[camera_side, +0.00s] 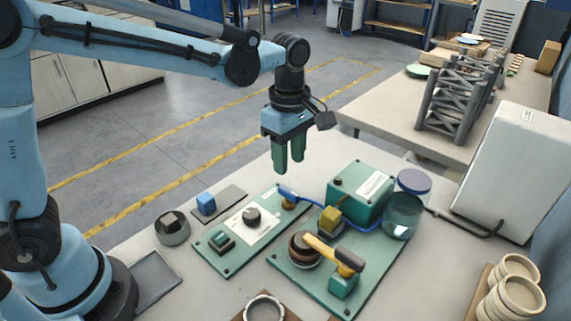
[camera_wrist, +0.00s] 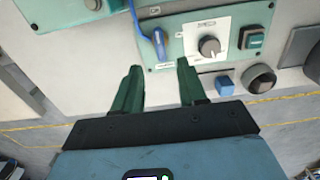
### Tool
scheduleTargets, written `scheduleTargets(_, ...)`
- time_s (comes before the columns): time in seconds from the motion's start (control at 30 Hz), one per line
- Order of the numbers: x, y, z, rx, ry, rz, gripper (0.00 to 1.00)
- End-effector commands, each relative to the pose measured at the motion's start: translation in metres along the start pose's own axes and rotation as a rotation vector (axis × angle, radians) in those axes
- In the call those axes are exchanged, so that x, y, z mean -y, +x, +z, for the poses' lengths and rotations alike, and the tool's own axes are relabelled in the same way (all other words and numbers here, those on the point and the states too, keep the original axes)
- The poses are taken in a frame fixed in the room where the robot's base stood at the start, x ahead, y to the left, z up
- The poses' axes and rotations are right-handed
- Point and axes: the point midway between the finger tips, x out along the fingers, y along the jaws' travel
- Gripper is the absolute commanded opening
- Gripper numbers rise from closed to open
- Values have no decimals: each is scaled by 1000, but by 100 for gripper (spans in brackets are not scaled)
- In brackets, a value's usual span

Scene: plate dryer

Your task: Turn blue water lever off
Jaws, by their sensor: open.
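The blue water lever (camera_side: 287,192) sits at the far right corner of a green panel (camera_side: 214,255), on a small brass-coloured base. A blue hose runs from there to the right. In the wrist view the blue lever (camera_wrist: 159,43) is at the left end of the panel, just beyond and between my fingertips. My gripper (camera_side: 289,168) points down above the far edge of the panel, near the lever and apart from it. In the wrist view my gripper (camera_wrist: 159,68) has its green fingers spread, with nothing between them.
The panel also carries a dark knob (camera_side: 252,215) and a green button (camera_side: 220,239). Right of it, a second green board (camera_side: 340,301) holds a yellow-handled lever (camera_side: 330,252), a green box (camera_side: 360,194) and a jar (camera_side: 403,216). A blue block (camera_side: 206,203) lies to the left.

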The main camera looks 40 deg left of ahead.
Motion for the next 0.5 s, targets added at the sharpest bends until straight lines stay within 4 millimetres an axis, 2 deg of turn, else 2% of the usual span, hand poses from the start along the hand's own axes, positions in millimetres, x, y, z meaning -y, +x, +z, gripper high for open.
scheduleTargets(0.3,0,52,0,0,1,1,42)
scheduleTargets(0.5,0,72,0,0,1,1,42)
